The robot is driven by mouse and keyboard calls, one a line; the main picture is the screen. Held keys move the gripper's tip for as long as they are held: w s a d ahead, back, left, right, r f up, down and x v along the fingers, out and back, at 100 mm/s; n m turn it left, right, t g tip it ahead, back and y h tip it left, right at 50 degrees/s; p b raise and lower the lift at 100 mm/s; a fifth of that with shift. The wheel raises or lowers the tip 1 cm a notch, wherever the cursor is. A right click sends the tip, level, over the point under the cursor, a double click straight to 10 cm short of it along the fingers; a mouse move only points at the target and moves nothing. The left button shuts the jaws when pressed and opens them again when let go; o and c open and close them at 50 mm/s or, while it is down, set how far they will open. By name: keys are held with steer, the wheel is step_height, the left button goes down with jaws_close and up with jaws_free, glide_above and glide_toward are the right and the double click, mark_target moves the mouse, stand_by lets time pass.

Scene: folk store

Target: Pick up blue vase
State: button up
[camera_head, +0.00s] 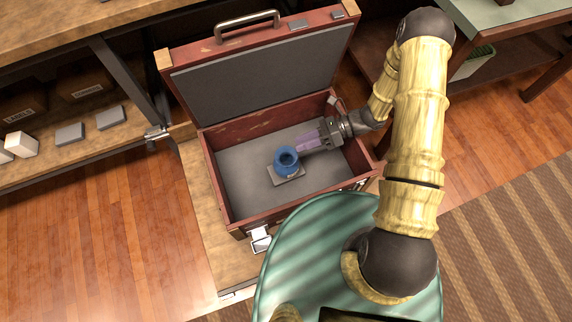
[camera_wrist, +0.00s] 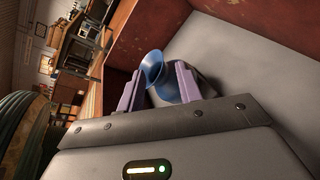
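The blue vase (camera_head: 286,160) stands on a small grey block (camera_head: 289,176) inside an open red wooden case (camera_head: 262,221) with a grey lining. My gripper (camera_head: 300,145) reaches into the case from the right, low over its floor, with its purple fingertips at the vase's right side. In the wrist view the vase (camera_wrist: 154,70) shows between and just beyond the two fingers of my gripper (camera_wrist: 158,84). The fingers are spread apart. The vase's lower part is partly hidden by the gripper, and I cannot tell whether a finger touches it.
The case's raised lid (camera_head: 262,75) stands behind the vase, and its walls surround my gripper. A wooden shelf (camera_head: 60,140) with grey blocks is at left. A green table (camera_head: 515,12) is at top right. The grey case floor around the vase is otherwise clear.

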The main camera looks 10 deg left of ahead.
mark_target(282, 150)
steer(key=shift+s+a, duration=0.1)
steer(key=shift+a, duration=0.05)
steer(key=b+x, duration=0.1)
steer(key=x, duration=0.3)
steer(key=shift+s+a+f, duration=0.15)
steer(key=shift+a+f, duration=0.05)
steer(key=shift+a, duration=0.15)
steer(key=shift+c, duration=0.4)
jaws_close()
